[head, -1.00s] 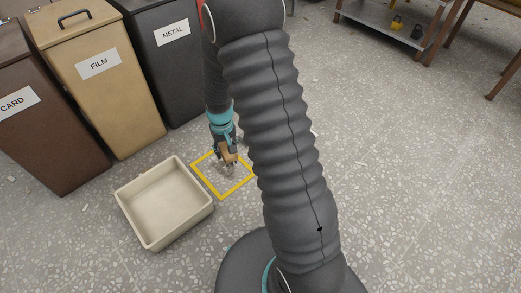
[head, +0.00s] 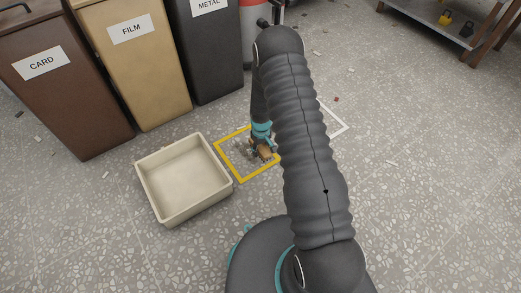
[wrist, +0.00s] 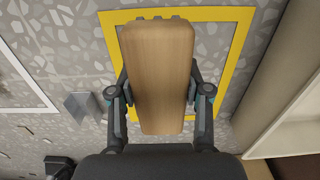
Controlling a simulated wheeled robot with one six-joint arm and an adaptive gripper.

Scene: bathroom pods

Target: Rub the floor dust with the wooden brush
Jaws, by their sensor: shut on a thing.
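My gripper (head: 262,141) is shut on the wooden brush (head: 264,153), over the right part of the yellow floor square (head: 228,163). In the wrist view, the brush (wrist: 158,70) shows its plain wooden back between my two fingers (wrist: 158,95), with dark bristle tips just showing at its far end. The brush covers much of the inside of the yellow square (wrist: 230,52). I cannot make out the dust clearly. Whether the bristles touch the floor cannot be told.
An open cream tray (head: 185,180) stands just left of the yellow square. CARD (head: 75,95), FILM (head: 140,75) and METAL (head: 208,55) bins stand behind. A white floor outline (head: 338,118) lies to the right. A small grey wedge (wrist: 83,105) lies beside the square. Speckled floor at right is mostly clear.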

